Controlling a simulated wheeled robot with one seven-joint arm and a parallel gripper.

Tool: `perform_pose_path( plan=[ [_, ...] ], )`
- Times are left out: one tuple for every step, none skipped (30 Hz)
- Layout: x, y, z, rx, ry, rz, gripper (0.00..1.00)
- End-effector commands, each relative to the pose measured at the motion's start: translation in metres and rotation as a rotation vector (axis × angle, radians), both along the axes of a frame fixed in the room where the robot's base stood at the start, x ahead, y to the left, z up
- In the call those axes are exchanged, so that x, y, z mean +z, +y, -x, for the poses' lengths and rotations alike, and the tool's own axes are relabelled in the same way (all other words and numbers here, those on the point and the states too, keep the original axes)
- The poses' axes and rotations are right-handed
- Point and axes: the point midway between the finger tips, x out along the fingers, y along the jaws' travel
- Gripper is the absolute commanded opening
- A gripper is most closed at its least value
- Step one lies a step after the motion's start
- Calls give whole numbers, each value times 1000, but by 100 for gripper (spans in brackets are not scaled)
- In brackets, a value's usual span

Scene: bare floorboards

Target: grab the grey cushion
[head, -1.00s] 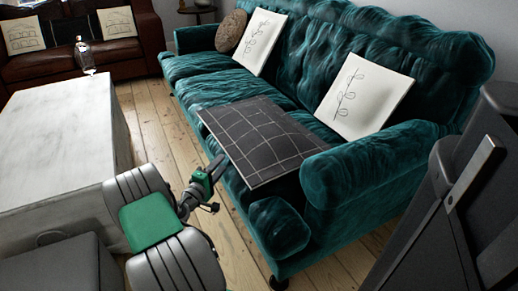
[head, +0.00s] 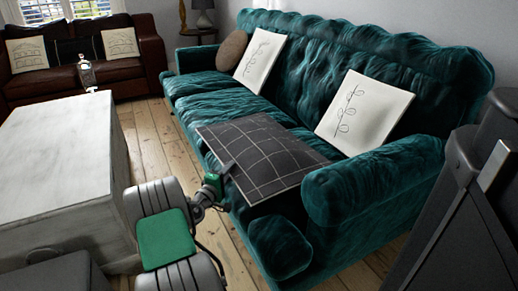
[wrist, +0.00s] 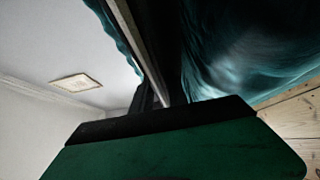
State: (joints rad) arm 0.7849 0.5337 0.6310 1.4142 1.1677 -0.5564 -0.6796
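The grey cushion (head: 268,155) is dark grey with a pale grid of lines. It lies flat on the seat of the teal sofa (head: 372,195), jutting past the front edge. My gripper (head: 228,170) is at the cushion's near left edge in the head view, its tips overlapping that edge. In the wrist view a dark slab with a pale strip along its edge, likely the cushion (wrist: 160,40), runs up from the fingers (wrist: 162,98). The fingers are dark there, and I cannot tell whether they are closed on it.
White cushions (head: 364,112) and a round brown cushion (head: 231,51) rest on the sofa. A strip of floorboards (head: 165,150) is free between table and sofa.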

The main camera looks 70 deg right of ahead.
Motion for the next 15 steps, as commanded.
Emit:
perform_pose_path(
  plan=[
    [0, 0, 0, 0, 0, 0, 14],
    [0, 0, 0, 0, 0, 0, 12],
    [0, 0, 0, 0, 0, 0, 9],
    [0, 0, 0, 0, 0, 0, 6],
    [0, 0, 0, 0, 0, 0, 4],
    [0, 0, 0, 0, 0, 0, 1],
    [0, 0, 0, 0, 0, 0, 0],
    [0, 0, 0, 0, 0, 0, 0],
    [0, 0, 0, 0, 0, 0, 0],
    [0, 0, 0, 0, 0, 0, 0],
    [0, 0, 0, 0, 0, 0, 0],
    [0, 0, 0, 0, 0, 0, 0],
    [0, 0, 0, 0, 0, 0, 0],
    [0, 0, 0, 0, 0, 0, 0],
    [0, 0, 0, 0, 0, 0, 0]
  ],
)
